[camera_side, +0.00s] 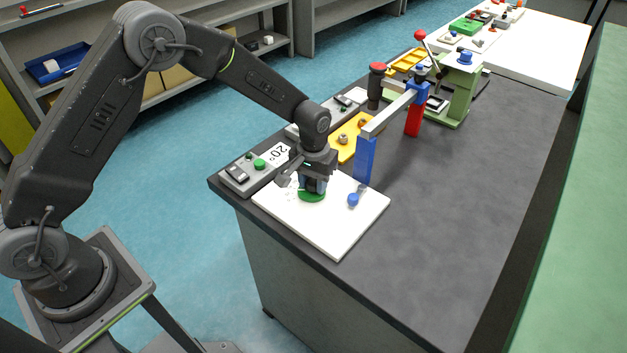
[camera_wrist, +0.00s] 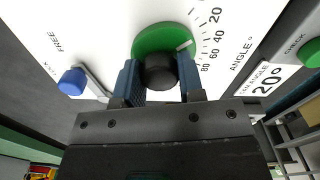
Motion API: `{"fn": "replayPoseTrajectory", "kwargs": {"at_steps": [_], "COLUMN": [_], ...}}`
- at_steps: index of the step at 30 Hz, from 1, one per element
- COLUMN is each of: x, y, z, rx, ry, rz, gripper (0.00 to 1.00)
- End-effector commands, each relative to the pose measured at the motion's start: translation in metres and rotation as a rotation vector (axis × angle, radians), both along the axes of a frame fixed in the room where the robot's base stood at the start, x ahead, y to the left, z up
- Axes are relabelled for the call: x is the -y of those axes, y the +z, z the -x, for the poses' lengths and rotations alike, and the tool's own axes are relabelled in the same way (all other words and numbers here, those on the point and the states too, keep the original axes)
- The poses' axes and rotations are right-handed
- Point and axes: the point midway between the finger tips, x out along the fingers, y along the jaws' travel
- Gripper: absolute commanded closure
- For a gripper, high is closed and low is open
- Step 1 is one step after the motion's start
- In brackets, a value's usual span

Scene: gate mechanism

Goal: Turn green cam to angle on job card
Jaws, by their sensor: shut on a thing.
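The green cam (camera_side: 312,197) lies on the white board (camera_side: 345,225); in the wrist view it is a green disc (camera_wrist: 150,36) with a black knob (camera_wrist: 159,72) on it. My gripper (camera_wrist: 159,78) is shut on the black knob, one blue finger on each side. In the side view my gripper (camera_side: 313,185) is down at the cam and hides most of it. A white mark (camera_wrist: 184,46) on the cam points up and right at the angle scale (camera_wrist: 209,42), printed 20 to 80; the exact reading is unclear. The job card (camera_wrist: 268,80) reads "ANGLE 20°"; it also shows in the side view (camera_side: 278,153).
A lever with a blue knob (camera_wrist: 72,80) sits beside the cam, near the word FREE. A grey box with a green CHECK button (camera_side: 260,164) stands left of the board. A blue post (camera_side: 365,160) with a grey bar rises behind the board. The bench's right side is clear.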

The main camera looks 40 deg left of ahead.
Motion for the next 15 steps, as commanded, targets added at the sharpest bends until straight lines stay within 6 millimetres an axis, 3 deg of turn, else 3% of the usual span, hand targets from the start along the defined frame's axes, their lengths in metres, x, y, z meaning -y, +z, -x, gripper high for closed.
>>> {"fn": "replayPoseTrajectory", "kwargs": {"at_steps": [5,6,13,15], "x": [0.0001,0.0001,0.0001,0.0001], "y": [0.001,0.001,0.0005,0.0004], "z": [-0.0002,-0.0002,-0.0002,-0.0001], "rx": [0.0,0.0,0.0,0.0], "ry": [0.0,-0.001,-0.001,-0.001], "rz": [0.001,0.001,0.0,0.0], "gripper": [0.88,0.61,0.39,0.39]}}
